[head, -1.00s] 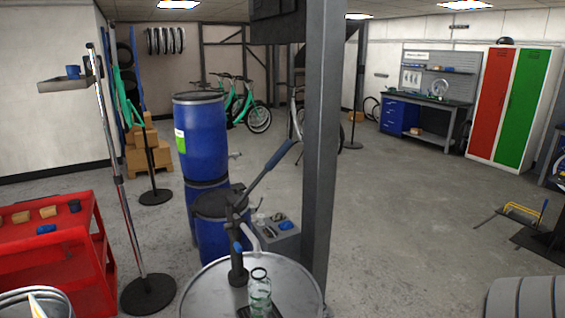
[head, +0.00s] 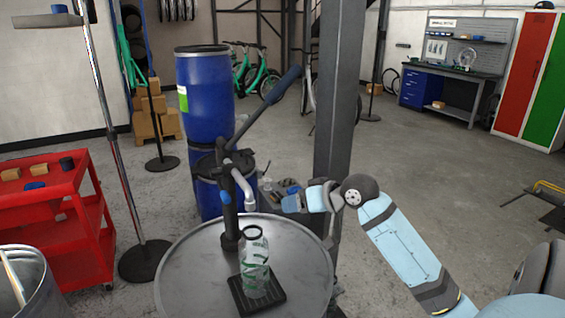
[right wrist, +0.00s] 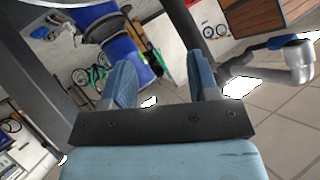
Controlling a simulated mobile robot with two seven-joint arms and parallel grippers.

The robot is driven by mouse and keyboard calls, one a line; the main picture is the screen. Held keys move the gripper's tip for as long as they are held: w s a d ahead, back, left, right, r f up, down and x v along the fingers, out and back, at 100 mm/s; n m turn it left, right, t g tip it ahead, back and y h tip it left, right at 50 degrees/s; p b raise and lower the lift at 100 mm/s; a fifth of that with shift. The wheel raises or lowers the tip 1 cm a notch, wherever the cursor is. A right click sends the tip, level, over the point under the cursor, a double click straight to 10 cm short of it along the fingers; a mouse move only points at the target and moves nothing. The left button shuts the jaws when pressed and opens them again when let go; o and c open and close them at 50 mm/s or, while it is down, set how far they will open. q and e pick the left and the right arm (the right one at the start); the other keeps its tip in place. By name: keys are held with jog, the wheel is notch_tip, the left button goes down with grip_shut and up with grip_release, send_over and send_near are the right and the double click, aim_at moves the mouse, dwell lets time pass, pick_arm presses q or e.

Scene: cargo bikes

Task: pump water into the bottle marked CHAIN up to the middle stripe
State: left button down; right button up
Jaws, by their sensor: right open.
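A clear bottle (head: 255,268) with green markings stands upright on a black square pad (head: 272,300) on the round metal drum top (head: 195,275). I cannot read its marking, and no water level can be made out. The hand pump (head: 229,215) stands behind the bottle. Its pale spout (head: 248,195) ends just above the bottle's mouth in the picture, and its dark lever (head: 270,105) slants up to the right. My right gripper (head: 290,194) is right of the spout, small and partly unclear. In the right wrist view its jaws (right wrist: 161,82) are apart and empty. My left gripper is not visible.
A grey post (head: 343,110) rises just behind the drum, close to my right arm. Blue barrels (head: 205,95) stand behind the pump. A red cart (head: 55,225) and a pole stand (head: 120,150) are at the left. Open floor lies at the right.

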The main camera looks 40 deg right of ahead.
jog(key=w+d+r+m+t+y, duration=0.1)
jog(key=d+r+t, duration=0.1)
jog(key=d+r, duration=0.35)
jog(key=w+d+r+t, duration=0.1)
jog(key=d+r, duration=0.1)
jog(key=r, duration=0.7)
jog(key=m+t+y, duration=0.1)
jog(key=t+y, duration=0.1)
jog(key=t, duration=0.1)
send_near(288, 86)
jog(key=p+x, duration=0.1)
jog(key=x, duration=1.1)
jog(key=shift+d+p, duration=0.1)
jog(key=shift+p, duration=0.25)
jog(key=shift+s, duration=0.1)
jog(key=shift+f, duration=0.1)
grip_shut()
